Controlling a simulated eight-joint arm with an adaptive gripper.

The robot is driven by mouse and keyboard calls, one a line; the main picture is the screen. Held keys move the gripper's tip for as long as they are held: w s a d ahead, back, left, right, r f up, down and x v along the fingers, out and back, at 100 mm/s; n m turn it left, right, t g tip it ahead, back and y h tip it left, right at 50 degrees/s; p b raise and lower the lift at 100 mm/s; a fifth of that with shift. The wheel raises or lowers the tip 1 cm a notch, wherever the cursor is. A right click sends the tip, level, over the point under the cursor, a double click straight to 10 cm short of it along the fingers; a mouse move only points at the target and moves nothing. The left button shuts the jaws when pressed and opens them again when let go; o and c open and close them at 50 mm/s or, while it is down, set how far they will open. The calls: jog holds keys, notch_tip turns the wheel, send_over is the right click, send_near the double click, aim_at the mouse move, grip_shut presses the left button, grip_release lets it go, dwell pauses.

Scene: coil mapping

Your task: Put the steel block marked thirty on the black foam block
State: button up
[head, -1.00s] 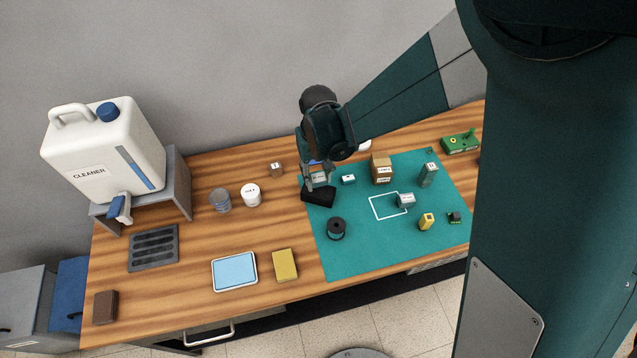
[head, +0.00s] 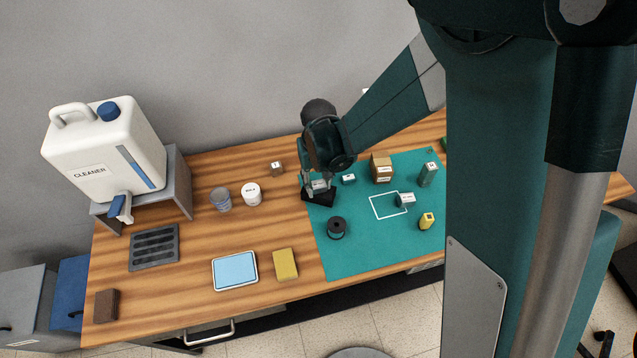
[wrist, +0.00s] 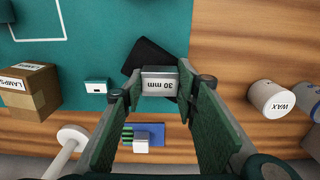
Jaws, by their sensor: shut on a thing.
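The steel block marked 30 mm (wrist: 159,86) is between the fingers of my gripper (wrist: 163,92) in the wrist view. My gripper is shut on it, its label facing the wrist camera. The black foam block (wrist: 148,54) lies directly beneath, turned at an angle to the steel block and partly hidden by it. In the head view my gripper (head: 318,186) is low over the foam block (head: 320,200) at the mat's left edge. I cannot tell whether the steel block touches the foam.
The teal mat (head: 350,258) also bears a dark spool (head: 337,228), a small teal block (head: 348,179), a cardboard box (head: 381,168) and a grey block (head: 405,200) by the white outline. A white WAX jar (head: 251,194) stands left of the mat.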

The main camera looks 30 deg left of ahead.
aim_at(319, 184)
jog(key=shift+f, duration=0.2)
jog(key=o, duration=1)
jog(key=shift+c, duration=0.2)
jog(key=shift+r, duration=0.25)
notch_tip(319, 184, up, 12)
dwell(0.6)
dwell(0.3)
